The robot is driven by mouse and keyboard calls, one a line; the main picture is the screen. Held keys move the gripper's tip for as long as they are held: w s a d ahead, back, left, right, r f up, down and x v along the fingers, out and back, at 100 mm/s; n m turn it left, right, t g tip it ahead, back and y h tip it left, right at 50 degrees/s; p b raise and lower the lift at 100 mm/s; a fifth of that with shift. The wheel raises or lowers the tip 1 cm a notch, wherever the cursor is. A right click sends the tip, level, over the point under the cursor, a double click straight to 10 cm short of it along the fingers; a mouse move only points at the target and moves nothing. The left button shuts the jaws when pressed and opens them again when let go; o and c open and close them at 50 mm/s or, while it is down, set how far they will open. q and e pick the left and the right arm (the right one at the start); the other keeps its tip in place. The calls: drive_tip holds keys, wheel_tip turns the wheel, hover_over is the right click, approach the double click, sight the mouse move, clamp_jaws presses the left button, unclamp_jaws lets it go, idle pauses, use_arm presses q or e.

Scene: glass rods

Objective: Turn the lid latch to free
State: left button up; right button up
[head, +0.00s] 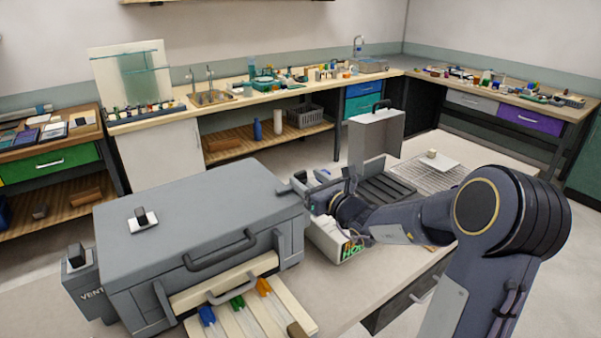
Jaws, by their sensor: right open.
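A large grey box (205,205) with a closed lid stands on the near counter, with a dark handle (220,250) on its front. A small dark knob on a white plate (143,219) sits on the lid's top. Another dark knob (77,256) sits on a side unit marked "VENT". I cannot tell for sure which fitting is the lid latch. My right gripper (290,187) is open beside the box's right end, its fingers pointing left. Whether it touches the box is unclear, and any fitting behind the fingers is hidden. My left gripper is not in view.
A pulled-out tray (228,318) with blue, green and orange pieces is below the box's front. A white labelled unit (335,240), a dark ribbed tray (385,188), an upright grey panel (376,140) and a wire rack (432,175) stand around my right arm.

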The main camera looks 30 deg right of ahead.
drive_tip(key=shift+w, duration=1.25)
drive_tip(key=shift+a, duration=0.1)
clamp_jaws()
